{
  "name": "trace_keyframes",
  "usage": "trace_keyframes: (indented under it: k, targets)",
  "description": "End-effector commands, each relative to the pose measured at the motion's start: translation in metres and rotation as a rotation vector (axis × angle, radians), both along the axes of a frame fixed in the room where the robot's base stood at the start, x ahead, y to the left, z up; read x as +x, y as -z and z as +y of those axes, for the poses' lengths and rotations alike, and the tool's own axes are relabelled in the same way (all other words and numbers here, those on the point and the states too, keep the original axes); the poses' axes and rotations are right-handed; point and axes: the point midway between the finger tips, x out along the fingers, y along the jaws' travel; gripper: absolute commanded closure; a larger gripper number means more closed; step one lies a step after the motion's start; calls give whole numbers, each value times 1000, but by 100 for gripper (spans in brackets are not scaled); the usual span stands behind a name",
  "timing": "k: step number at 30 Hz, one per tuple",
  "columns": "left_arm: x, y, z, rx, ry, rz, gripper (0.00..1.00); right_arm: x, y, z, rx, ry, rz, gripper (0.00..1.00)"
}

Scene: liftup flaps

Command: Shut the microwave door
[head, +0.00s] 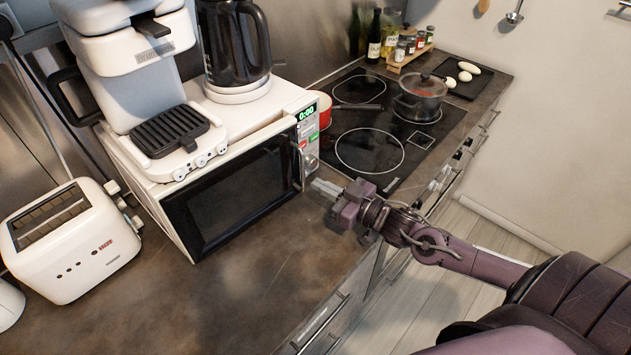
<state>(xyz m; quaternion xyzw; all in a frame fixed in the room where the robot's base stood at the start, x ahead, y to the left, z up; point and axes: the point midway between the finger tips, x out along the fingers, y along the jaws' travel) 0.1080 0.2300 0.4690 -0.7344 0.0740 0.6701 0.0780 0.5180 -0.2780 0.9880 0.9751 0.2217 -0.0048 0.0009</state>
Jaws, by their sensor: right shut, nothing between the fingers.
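The white microwave (150,187) stands on the counter, its front turned toward the lower right. The control panel (307,135) with a green display is right of the door. My right gripper (324,190) is shut and empty, above the counter just right of the door's handle edge. I cannot tell whether it touches the microwave. My left gripper is not in view.
A coffee maker (128,60) and a black kettle (235,45) stand on the microwave. A white toaster (75,245) is at the left. The cooktop (350,150) with a lidded pot (420,97) is behind my right gripper. The brown counter (245,300) before the door is clear.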

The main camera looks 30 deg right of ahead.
Motion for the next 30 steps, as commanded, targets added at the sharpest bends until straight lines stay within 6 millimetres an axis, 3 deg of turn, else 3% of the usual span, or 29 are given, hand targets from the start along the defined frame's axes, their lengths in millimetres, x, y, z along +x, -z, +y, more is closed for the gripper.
trace_keyframes:
  k: [7, 20, 30]
  targets:
    - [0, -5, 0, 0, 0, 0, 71, 18, -1, 8, 0, 1, -1, 100]
    - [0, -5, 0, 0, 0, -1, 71, 21, 1, 10, 0, 1, 0, 100]
    - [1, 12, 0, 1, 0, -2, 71, 56, 1, 10, 1, 2, -2, 100]
